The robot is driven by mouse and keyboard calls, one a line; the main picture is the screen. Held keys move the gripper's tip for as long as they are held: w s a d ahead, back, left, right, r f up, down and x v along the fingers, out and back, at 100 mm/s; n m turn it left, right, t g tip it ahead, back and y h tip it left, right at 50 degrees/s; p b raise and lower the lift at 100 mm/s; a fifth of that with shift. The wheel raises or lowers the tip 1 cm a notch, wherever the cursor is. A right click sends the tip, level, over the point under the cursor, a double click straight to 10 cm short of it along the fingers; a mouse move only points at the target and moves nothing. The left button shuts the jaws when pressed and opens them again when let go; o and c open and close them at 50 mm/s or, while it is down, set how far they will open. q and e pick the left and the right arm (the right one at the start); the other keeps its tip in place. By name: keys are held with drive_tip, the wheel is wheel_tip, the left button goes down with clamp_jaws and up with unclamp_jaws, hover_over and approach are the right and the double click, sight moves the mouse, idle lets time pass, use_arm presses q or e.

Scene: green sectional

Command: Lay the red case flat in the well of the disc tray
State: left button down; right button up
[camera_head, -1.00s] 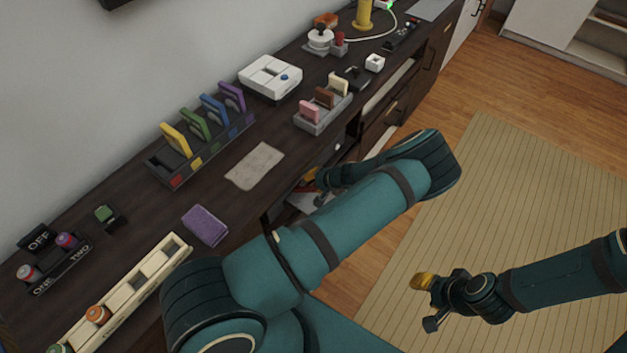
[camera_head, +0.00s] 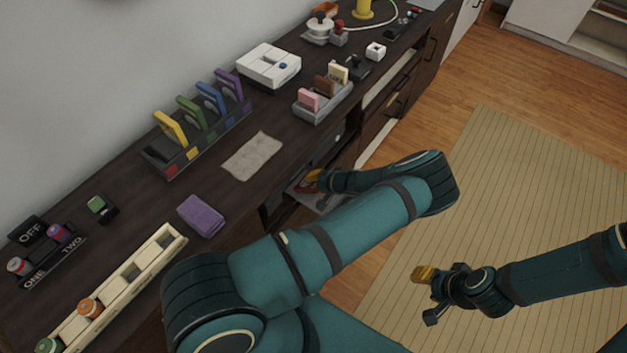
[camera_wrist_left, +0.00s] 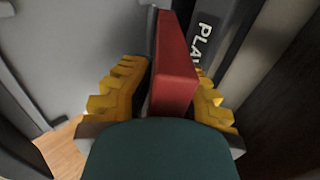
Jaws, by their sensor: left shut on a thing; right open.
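My left gripper (camera_wrist_left: 160,95) has yellow fingers shut on the red case (camera_wrist_left: 175,65), which stands on edge between them in the left wrist view. In the head view the left gripper (camera_head: 313,180) is low at the cabinet's front opening, partly behind my own arm. A bit of the red case (camera_head: 304,188) shows there, over the pale disc tray (camera_head: 326,204). A pale grey surface (camera_wrist_left: 95,35), seemingly the tray, lies left of the case in the wrist view. I cannot tell whether the case touches it. My right gripper (camera_head: 432,294) is open and empty above the rug.
A dark panel with the letters "PLA" (camera_wrist_left: 203,40) is close to the right of the case. The dark cabinet top (camera_head: 215,180) holds a purple cloth (camera_head: 202,215), a rack of coloured cases (camera_head: 195,140) and a white console (camera_head: 269,66). The striped rug (camera_head: 500,200) is clear.

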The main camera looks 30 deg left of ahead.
use_arm(q)
drive_tip(key=c, duration=1)
unclamp_jaws()
drive_tip(key=shift+d, duration=0.1)
drive_tip(key=v, duration=1.2)
